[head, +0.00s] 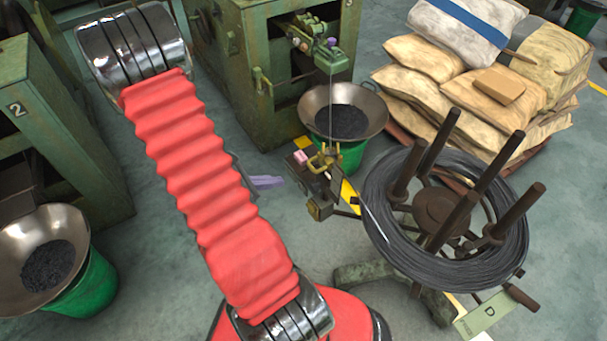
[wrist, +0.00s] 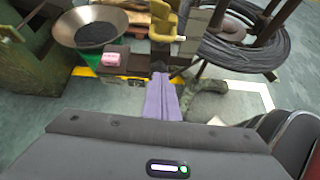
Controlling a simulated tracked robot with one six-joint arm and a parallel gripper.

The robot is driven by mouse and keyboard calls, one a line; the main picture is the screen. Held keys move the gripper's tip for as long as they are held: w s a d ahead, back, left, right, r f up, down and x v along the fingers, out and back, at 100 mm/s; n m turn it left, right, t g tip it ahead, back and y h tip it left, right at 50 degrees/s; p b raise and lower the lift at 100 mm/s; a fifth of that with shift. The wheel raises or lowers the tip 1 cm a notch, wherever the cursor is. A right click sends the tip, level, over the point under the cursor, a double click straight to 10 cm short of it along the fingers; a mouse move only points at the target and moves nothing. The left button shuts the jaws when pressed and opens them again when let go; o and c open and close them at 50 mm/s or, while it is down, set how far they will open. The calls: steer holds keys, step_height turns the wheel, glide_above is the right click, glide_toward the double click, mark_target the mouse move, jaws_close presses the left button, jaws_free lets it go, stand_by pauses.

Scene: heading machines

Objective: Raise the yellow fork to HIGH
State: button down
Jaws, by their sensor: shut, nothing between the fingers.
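The yellow fork (head: 325,160) is on a dark post assembly in front of the green machine, beside the wire coil, in the head view. In the wrist view the yellow fork (wrist: 163,20) stands at the top centre, beyond the fingertips. My gripper (wrist: 160,77) has purple fingers, shut together and empty, pointing toward the fork's post. In the head view my gripper (head: 280,181) shows as a purple tip to the left of and below the fork, partly hidden behind my red arm. I cannot tell the exact gap to the fork.
A pink block (head: 300,158) sits just left of the fork. The wire coil (head: 378,215) on its upright-post reel stands close on the right. A bowl of dark pieces (head: 314,98) on a green bucket is behind. Stacked sacks (head: 424,56) are at the back right.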

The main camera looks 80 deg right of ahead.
mark_target(324, 158)
steer(key=shift+s+d+f+n, duration=0.35)
steer(key=shift+s+f, duration=0.1)
steer(key=shift+f, duration=0.3)
steer(key=s+d+f, duration=0.1)
steer(key=s+d, duration=0.5)
steer(key=d, duration=0.1)
steer(key=shift+f, duration=0.25)
stand_by(0.5)
steer(key=shift+s, duration=0.2)
